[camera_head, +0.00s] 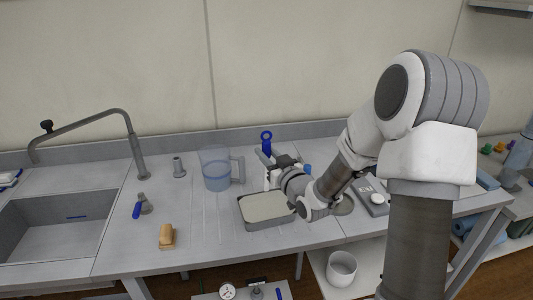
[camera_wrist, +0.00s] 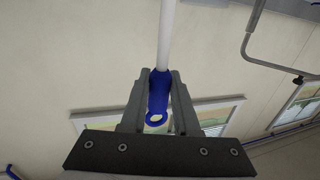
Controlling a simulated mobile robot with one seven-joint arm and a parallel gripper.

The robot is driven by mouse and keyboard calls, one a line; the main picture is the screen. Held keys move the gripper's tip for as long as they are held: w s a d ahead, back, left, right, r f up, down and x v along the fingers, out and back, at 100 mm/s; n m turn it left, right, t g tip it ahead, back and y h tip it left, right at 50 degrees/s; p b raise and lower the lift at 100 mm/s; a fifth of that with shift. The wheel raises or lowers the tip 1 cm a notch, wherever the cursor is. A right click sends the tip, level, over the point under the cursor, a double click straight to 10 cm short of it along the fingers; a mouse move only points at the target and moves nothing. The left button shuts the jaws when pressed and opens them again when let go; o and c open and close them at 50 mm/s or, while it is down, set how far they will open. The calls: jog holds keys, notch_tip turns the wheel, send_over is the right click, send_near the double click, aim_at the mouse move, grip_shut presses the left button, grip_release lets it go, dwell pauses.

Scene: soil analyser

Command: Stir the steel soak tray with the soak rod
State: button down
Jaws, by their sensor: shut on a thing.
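The steel soak tray (camera_head: 266,225) is a shallow grey rectangular tray on the bench, with pale contents. My gripper (camera_head: 266,158) is above the tray's back edge and shut on the soak rod's blue handle (camera_head: 266,146). The handle's ring end sticks up above the fingers. In the wrist view my gripper's fingers (camera_wrist: 158,80) clasp the soak rod (camera_wrist: 167,35) by its blue handle, with the white shaft running away from the palm. In the head view a short white length shows below the fingers; I cannot tell whether its tip is inside the tray.
A clear jug (camera_head: 216,170) with blue liquid stands close behind and left of the tray. A tan block (camera_head: 167,237) lies at the front left, near a sink (camera_head: 60,256) with a tap (camera_head: 135,150). A scale-like device (camera_head: 373,200) stands right. Bare bench lies left of the tray.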

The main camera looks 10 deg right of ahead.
jog(key=b, duration=0.2)
send_over(266, 185)
jog(key=shift+w+d+f, duration=0.1)
jog(key=shift+w+f, duration=0.05)
jog(key=shift+f, duration=2.2)
notch_tip(266, 185, down, 4)
jog(key=b, duration=0.5)
